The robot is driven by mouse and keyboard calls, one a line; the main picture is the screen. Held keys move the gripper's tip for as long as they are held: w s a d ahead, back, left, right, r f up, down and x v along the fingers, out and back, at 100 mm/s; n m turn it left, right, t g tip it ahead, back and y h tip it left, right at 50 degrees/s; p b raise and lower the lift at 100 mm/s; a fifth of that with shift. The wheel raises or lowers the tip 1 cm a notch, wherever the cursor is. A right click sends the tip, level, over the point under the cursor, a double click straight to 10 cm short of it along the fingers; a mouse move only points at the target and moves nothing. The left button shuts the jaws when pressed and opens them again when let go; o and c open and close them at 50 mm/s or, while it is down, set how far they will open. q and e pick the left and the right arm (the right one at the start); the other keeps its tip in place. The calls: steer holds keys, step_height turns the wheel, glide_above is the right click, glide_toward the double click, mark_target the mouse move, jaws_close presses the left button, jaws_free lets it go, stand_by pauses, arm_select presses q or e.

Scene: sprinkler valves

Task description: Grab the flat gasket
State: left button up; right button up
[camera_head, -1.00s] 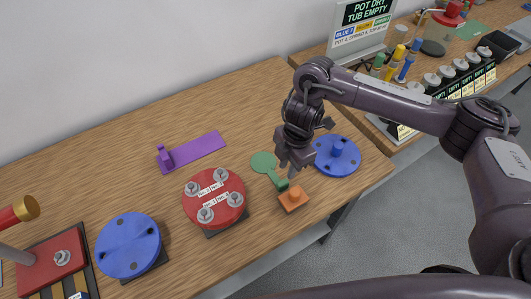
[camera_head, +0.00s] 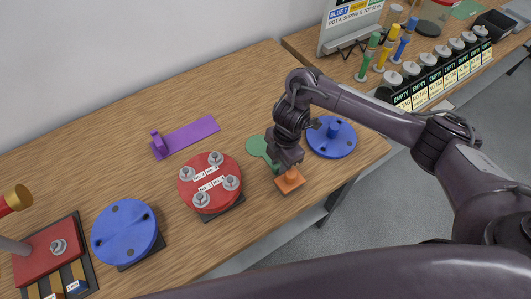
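A flat green piece (camera_head: 257,145), round with a narrow tab, lies on the wooden table; I take it to be the flat gasket. My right gripper (camera_head: 284,166) points down over its tab end, just behind a small orange block (camera_head: 289,181). The gripper hides part of the tab and the fingertips are dark and small, so I cannot tell whether they are open or touch anything. My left gripper is not in view.
A blue disc with a knob (camera_head: 331,139) lies close right of the gripper. A red valve plate (camera_head: 210,174), a blue lid (camera_head: 125,232) and a purple bracket (camera_head: 190,136) stand to the left. The table's front edge is close to the orange block.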

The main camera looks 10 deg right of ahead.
jaws_close()
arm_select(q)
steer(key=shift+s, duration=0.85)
